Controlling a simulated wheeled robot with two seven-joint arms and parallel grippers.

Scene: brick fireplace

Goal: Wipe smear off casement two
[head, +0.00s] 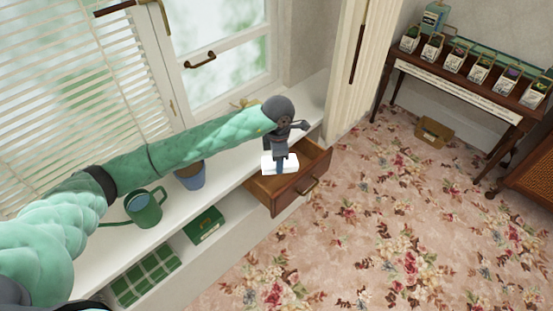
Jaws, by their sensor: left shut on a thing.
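My left gripper (281,164) is shut on a small white block (267,164), possibly a sponge or folded cloth. It holds the block over the open wooden drawer (301,183); whether the block touches anything inside cannot be told. A white-framed casement (225,65) with a dark handle stands behind my left arm. Another casement (75,75) to the left is largely covered by a slatted blind. No number shows on either casement, and I cannot make out a smear on the glass. My right gripper is not in view.
A green watering can (144,208) and a blue pot (190,176) stand on the white sill below my left arm. A green box (204,224) sits in a lower shelf. A wooden table (480,92) with seed packets stands at right. Flowered carpet is mostly clear.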

